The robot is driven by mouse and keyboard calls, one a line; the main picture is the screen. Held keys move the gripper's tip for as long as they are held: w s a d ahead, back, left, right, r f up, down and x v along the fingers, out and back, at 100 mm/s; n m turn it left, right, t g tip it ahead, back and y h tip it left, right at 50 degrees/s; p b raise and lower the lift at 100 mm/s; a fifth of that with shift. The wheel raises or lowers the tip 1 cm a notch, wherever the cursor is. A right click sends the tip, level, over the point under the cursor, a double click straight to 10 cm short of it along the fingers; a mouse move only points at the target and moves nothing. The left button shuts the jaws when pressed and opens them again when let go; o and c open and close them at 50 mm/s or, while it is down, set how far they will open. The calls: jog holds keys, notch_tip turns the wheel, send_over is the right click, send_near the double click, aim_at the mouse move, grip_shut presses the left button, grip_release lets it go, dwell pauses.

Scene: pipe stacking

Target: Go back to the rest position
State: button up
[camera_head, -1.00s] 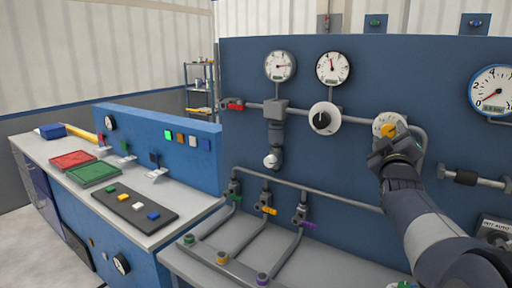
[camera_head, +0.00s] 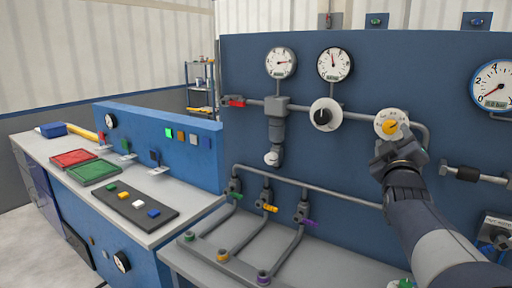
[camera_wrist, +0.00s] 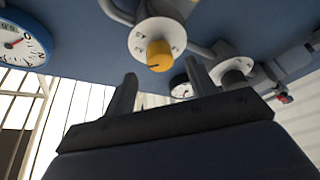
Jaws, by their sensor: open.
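My gripper (camera_head: 400,150) is in front of the blue panel (camera_head: 340,130), just below the white dial with a yellow knob (camera_head: 390,126). In the wrist view my gripper's two fingers (camera_wrist: 160,90) stand apart with nothing between them. The yellow knob (camera_wrist: 159,55) shows above and between the fingertips there, apart from them. My arm reaches in from the lower right of the head view.
The panel carries a white dial with a black knob (camera_head: 325,114), gauges (camera_head: 281,63), grey pipes and coloured valves (camera_head: 269,208). A grey bench (camera_head: 210,260) juts out below. A blue console (camera_head: 160,150) with trays stands at left.

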aim_at(389, 128)
jog(key=b+v, duration=0.1)
jog(key=v, duration=0.5)
jog(key=p+x, duration=0.3)
jog(key=x, duration=0.8)
jog(key=m+p, duration=0.1)
jog(key=m+h+p, duration=0.1)
jog(key=m, duration=0.1)
jog(key=shift+s+a+m+h, duration=0.15)
jog(key=shift+a+m+h, duration=0.05)
jog(key=shift+m+h, duration=0.1)
jog(key=m+h+p, duration=0.1)
jog(key=m+p, duration=0.2)
jog(key=m, duration=0.1)
jog(key=shift+h, duration=0.4)
jog(key=m+g+h+p, duration=0.1)
jog(key=m+p, duration=0.1)
jog(key=m, duration=0.1)
jog(key=m+g+h+p, duration=0.1)
jog(key=m+h+p, duration=0.1)
jog(key=m, duration=0.1)
jog(key=shift+a+m, duration=0.1)
jog(key=shift+m, duration=0.3)
jog(key=b+v, duration=0.4)
jog(key=v, duration=0.6)
jog(key=shift+f, duration=0.25)
